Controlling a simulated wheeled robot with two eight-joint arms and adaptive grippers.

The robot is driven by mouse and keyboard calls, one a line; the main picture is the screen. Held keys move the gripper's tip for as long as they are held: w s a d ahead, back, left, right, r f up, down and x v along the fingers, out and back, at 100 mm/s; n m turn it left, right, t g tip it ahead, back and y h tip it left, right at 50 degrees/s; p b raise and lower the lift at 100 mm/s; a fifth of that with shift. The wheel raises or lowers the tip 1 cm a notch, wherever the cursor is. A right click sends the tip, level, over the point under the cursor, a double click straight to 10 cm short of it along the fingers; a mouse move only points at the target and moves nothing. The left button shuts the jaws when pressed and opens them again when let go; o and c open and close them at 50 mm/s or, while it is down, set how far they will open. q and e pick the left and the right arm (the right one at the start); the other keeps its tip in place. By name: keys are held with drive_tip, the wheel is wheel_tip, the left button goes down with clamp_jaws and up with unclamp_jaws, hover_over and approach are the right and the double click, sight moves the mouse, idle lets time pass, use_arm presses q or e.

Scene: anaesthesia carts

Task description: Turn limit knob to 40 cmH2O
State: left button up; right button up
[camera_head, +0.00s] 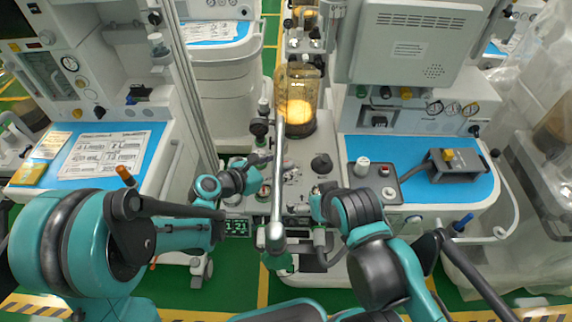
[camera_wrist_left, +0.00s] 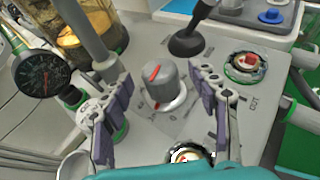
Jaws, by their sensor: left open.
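The limit knob (camera_wrist_left: 160,85) is a grey ribbed cylinder with a red line on its top. It stands on a light grey panel (camera_wrist_left: 135,150) with printed marks around its base, too small to read. My left gripper (camera_wrist_left: 162,77) is open, with one purple-grey finger on each side of the knob and visible gaps between. In the head view my left gripper (camera_head: 266,165) reaches over the central machine from the left; the knob is small and hard to make out there. My right gripper (camera_head: 318,200) is at the right of the same panel; its fingers are mostly hidden by its arm.
A black-faced gauge (camera_wrist_left: 43,74) and an amber canister (camera_wrist_left: 85,30) stand left of the knob. A black-based lever (camera_wrist_left: 187,42) rises behind it, and a round port (camera_wrist_left: 246,66) is at right. A long silver tube (camera_head: 279,170) crosses the panel. Blue worktops (camera_head: 400,155) flank the machine.

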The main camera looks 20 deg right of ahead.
use_arm(q)
drive_tip(key=shift+b+x, duration=0.3)
drive_tip(key=shift+x, duration=1.15)
drive_tip(key=c, duration=1.2)
drive_tip(key=shift+g, duration=0.3)
drive_tip(key=m+g+h, duration=0.1)
drive_tip(key=m+g, duration=0.3)
drive_tip(key=shift+w+m+g, duration=0.1)
drive_tip(key=shift+m+g, duration=2.4)
drive_tip(key=shift+g, duration=0.4)
drive_tip(key=shift+y, duration=0.3)
